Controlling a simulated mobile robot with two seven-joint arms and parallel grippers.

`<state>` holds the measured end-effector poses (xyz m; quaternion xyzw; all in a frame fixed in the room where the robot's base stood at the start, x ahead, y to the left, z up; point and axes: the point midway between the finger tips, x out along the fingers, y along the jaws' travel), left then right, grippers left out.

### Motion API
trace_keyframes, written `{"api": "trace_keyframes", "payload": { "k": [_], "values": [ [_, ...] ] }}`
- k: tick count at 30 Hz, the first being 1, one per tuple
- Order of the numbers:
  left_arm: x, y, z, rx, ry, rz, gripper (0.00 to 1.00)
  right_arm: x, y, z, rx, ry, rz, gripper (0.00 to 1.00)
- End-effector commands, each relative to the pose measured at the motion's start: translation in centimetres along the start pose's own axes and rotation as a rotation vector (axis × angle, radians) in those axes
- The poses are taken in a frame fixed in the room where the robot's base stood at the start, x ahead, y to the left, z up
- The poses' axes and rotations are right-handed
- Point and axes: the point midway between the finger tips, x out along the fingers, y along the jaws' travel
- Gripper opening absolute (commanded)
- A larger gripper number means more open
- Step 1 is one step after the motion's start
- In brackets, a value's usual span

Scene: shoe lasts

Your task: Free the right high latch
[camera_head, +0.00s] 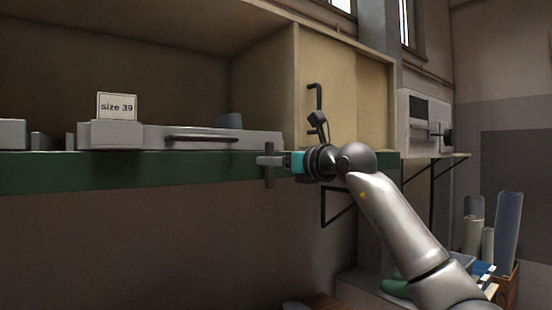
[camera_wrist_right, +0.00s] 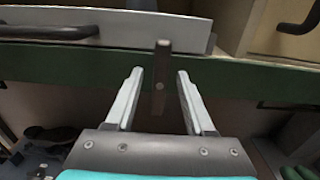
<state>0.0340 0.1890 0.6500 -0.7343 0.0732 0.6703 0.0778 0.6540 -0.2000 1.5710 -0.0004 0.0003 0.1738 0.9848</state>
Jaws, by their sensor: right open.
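The latch, a dark upright bar with a round pivot, sits on the green shelf edge. It shows in the right wrist view (camera_wrist_right: 162,66) and in the head view (camera_head: 269,178). Its upper end overlaps the right end of a pale grey drawer front (camera_head: 262,140), which also shows in the wrist view (camera_wrist_right: 125,24). My right gripper (camera_head: 268,161) is open in front of the latch. In the wrist view its two fingers (camera_wrist_right: 158,88) lie on either side of the bar, with gaps on both sides. I cannot tell whether the fingertips reach past the bar. My left gripper is out of view.
The drawer has a dark handle (camera_head: 201,138) and a "size 39" card (camera_head: 117,106) above it. The green shelf edge (camera_head: 200,170) runs below. A beige cabinet door (camera_head: 345,95) with a dark handle (camera_head: 314,99) stands right of the drawer, near my wrist.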

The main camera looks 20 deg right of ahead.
Motion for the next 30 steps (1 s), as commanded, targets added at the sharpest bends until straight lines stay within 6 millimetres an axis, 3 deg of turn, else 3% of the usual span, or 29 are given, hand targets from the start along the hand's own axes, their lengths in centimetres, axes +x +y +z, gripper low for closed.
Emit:
{"api": "trace_keyframes", "payload": {
  "k": [7, 21, 30],
  "values": [
    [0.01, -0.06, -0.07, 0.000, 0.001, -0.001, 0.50, 0.02, -0.01, -0.01, 0.000, 0.000, 0.000, 0.52],
    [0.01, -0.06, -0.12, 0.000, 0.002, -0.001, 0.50, -0.01, -0.01, -0.01, 0.001, 0.000, 0.000, 0.00],
    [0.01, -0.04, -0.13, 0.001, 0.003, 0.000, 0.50, 0.00, 0.00, -0.01, 0.001, 0.000, 0.001, 0.00]
  ]
}}
